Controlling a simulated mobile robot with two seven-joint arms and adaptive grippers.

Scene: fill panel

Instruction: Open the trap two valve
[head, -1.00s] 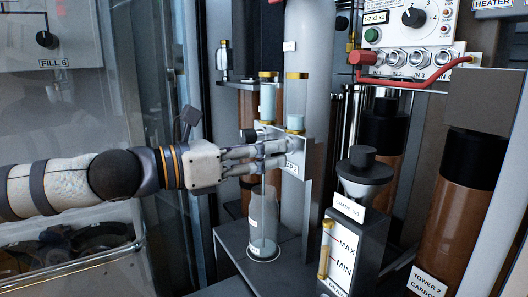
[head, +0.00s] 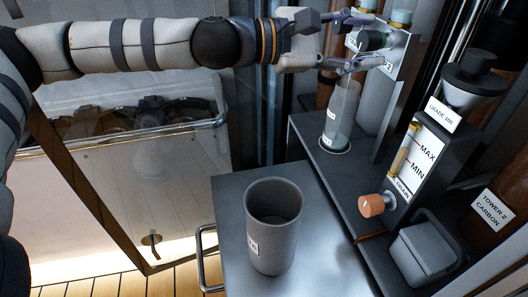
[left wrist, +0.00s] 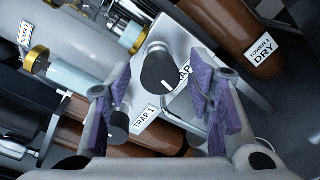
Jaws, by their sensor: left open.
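A grey panel carries a black knob (left wrist: 160,68) with a white pointer line, also in the head view (head: 371,40). Beside it is a label (left wrist: 183,78) reading "TRAP", its number hidden by a finger. A second, darker knob (left wrist: 118,122) stands lower left, next to the "TRAP 1" label (left wrist: 145,118). My left gripper (head: 352,41) is open in front of the panel. In the left wrist view its purple-padded fingers (left wrist: 160,88) stand either side of the larger knob, with gaps visible; I see no grip on it. My right gripper is not seen.
A glass cylinder (head: 340,115) stands below the gripper. A grey bin (head: 273,240) is on the metal surface in front. A funnel unit (head: 430,145) with MAX/MIN marks and an orange drain knob (head: 372,205) stand right. A brown "TOWER 1 DRY" column (left wrist: 235,35) lies behind the panel.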

